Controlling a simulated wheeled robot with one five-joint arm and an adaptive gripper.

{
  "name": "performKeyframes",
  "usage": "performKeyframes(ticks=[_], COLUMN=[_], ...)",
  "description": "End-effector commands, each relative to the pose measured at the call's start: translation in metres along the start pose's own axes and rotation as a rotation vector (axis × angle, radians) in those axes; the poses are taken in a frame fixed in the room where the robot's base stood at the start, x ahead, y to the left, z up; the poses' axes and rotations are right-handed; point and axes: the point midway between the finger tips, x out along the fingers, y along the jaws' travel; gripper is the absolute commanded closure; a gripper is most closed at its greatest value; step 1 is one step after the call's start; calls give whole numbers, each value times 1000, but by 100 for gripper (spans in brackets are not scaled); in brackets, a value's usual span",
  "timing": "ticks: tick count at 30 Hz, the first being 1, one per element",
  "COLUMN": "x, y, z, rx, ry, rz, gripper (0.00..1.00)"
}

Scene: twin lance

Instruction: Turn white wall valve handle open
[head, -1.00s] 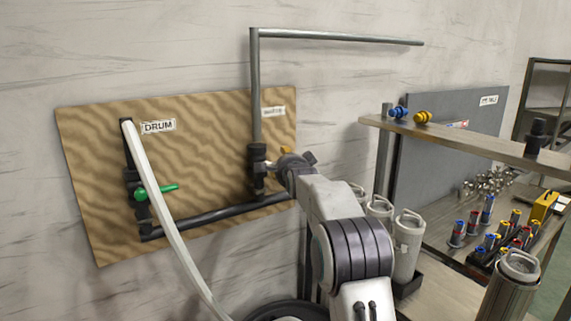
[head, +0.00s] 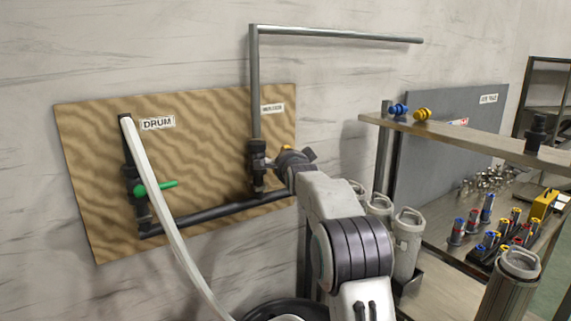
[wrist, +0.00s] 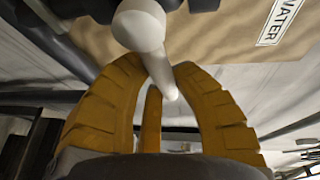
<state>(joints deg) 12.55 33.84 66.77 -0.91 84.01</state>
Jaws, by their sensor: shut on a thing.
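The white valve handle (wrist: 138,28) shows in the wrist view as a rounded hub with a thin lever pointing down between my yellow fingers. My gripper (wrist: 158,70) is shut on this lever, with a finger on either side. In the head view my gripper (head: 284,158) is at the dark valve body (head: 258,168) on the right of the wooden board. A WATER label (wrist: 283,21) is beside the handle in the wrist view.
A second valve with a green handle (head: 160,187) is on the board's left, near the DRUM label (head: 158,123) and a white hose (head: 165,215). Pipes run along the board (head: 90,180). A shelf (head: 470,140) with canisters and tools stands on the right.

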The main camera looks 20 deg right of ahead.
Motion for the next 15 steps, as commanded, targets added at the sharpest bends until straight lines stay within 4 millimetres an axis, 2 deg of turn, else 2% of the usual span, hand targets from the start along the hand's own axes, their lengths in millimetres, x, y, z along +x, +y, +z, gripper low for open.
performKeyframes(ticks=[1,15], x=[1,-1], y=[5,-4], z=[0,-3], rx=[-17,-96], ry=[2,9], rz=[-9,-37], gripper=[100,100])
